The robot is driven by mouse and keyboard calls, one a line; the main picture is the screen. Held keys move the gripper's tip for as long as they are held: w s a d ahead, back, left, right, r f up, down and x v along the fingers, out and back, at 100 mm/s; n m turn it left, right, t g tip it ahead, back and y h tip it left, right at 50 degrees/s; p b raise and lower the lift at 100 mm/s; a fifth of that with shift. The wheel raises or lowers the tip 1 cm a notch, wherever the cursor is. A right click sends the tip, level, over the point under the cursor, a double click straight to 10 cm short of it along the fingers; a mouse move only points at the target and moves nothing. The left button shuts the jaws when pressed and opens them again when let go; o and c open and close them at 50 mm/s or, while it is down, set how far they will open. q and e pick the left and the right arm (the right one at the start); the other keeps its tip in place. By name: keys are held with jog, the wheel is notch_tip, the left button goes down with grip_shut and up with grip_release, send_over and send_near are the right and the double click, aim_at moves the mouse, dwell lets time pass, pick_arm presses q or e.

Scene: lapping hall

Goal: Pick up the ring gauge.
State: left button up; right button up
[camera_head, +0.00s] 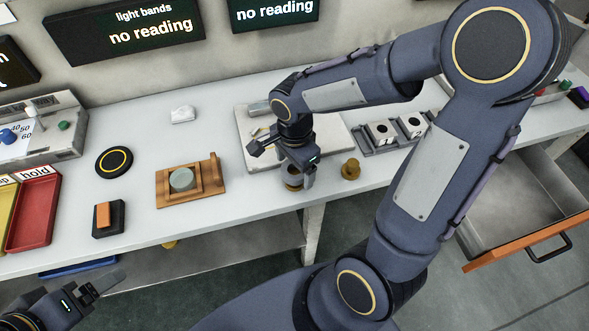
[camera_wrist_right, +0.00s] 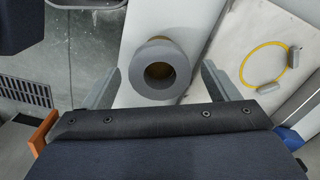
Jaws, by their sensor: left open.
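The ring gauge, a thick grey ring (camera_wrist_right: 143,80) with a round hole, shows in the right wrist view with brass inside and behind it. In the head view, my right gripper (camera_head: 294,179) is at the bench's front edge, pointing down over a brass-coloured piece that it partly hides. The right wrist view shows my right gripper (camera_wrist_right: 158,85) open, with the ring between its spread fingers and a gap on each side. My left gripper (camera_head: 103,285) is open and empty at the lower left, in front of the bench and away from the ring.
A brass knob-shaped piece (camera_head: 350,170) stands just right of my right gripper. A pale plate (camera_head: 244,128) lies behind it, with metal blocks (camera_head: 381,134) to the right. A wooden holder (camera_head: 168,200) stands left. An open drawer (camera_head: 520,236) juts out at right.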

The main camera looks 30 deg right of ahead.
jog(key=c, duration=1.1)
jog(key=shift+o, duration=0.2)
